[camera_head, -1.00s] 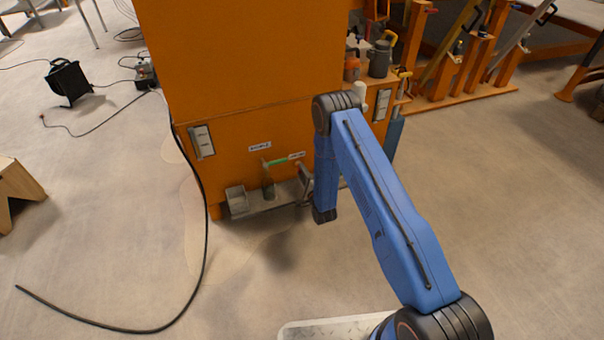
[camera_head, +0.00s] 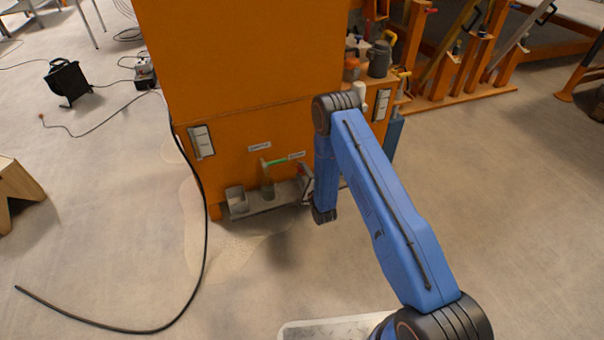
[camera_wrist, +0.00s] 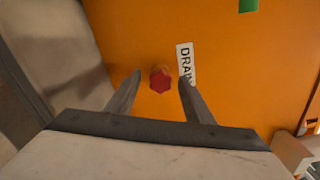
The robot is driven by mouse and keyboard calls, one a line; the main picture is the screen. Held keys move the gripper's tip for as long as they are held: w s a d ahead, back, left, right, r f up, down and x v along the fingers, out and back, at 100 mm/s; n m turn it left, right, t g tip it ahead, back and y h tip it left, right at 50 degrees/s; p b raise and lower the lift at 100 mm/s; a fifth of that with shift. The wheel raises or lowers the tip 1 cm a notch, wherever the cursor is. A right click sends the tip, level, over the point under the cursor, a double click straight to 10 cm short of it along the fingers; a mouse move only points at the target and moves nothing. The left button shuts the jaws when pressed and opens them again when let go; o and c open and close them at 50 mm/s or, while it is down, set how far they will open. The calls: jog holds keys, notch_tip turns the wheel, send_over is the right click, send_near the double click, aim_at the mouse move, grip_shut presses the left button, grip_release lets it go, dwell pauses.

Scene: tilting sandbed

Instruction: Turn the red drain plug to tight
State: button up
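The red drain plug (camera_wrist: 160,80) shows in the wrist view as a small knob on the orange panel (camera_wrist: 130,30), just left of a white label reading "DRAIN" (camera_wrist: 186,64). My gripper (camera_wrist: 155,85) is open, with one finger on each side of the plug in the picture. No contact between the fingers and the plug is visible, and I cannot tell how far off the plug is. In the head view my gripper (camera_head: 306,182) is partly hidden behind my blue arm, near the low front of the orange box. The plug is not clear there.
A black cable (camera_head: 204,240) lies on the floor at left. The floor in front is mostly clear.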

jog(key=v, duration=1.7)
jog(key=shift+s, duration=0.2)
jog(key=shift+r, duration=0.15)
